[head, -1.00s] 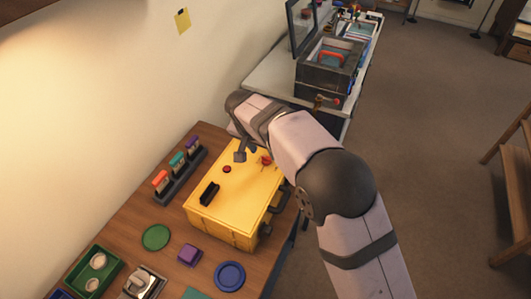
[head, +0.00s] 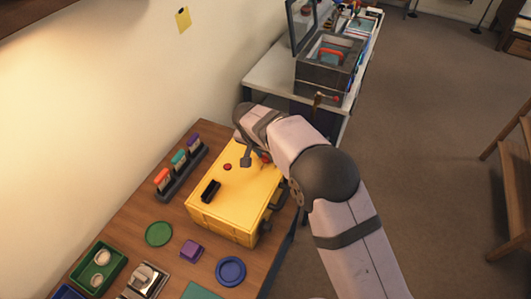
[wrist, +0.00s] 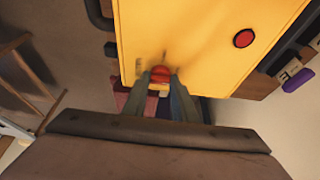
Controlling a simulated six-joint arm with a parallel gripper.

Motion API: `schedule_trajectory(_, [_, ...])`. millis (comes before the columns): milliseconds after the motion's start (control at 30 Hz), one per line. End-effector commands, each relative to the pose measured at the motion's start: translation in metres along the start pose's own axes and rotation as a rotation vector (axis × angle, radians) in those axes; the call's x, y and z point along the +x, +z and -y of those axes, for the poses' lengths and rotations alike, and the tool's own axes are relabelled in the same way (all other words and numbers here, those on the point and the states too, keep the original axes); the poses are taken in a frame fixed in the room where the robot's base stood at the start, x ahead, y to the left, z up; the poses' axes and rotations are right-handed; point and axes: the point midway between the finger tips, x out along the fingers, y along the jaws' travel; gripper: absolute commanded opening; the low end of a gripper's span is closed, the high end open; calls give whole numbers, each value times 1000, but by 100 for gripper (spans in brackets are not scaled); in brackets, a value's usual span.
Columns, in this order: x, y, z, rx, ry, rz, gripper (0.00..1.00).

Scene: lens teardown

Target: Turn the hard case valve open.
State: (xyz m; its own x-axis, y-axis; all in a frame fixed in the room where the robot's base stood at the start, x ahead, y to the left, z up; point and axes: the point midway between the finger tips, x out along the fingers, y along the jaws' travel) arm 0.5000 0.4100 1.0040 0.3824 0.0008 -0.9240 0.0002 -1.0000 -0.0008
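The yellow hard case (head: 235,204) lies closed on the wooden table, with a black handle on its near side. Its red valve (wrist: 160,73) sits near one edge of the lid in the wrist view. In the head view the valve (head: 266,158) is partly hidden by my arm. My gripper (wrist: 160,77) points at the valve, its two fingers apart with one on each side of it. I cannot tell whether they touch it. My gripper (head: 254,161) is just over the lid in the head view.
A red round button (wrist: 243,38) and a black block (head: 210,191) are on the lid. A rack (head: 182,172) of coloured-handled tools stands left of the case. Green and blue discs and a purple box lie in front. A grey bin (head: 328,65) stands behind.

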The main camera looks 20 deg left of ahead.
Motion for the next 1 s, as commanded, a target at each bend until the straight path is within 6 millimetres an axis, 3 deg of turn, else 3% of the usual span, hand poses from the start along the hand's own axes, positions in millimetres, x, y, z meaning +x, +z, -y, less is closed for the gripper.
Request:
schedule_trajectory(467, [1,0,-1,-101,-42,0,3])
schedule_trajectory(1000, [0,-2,-5,-526,-221,0,3])
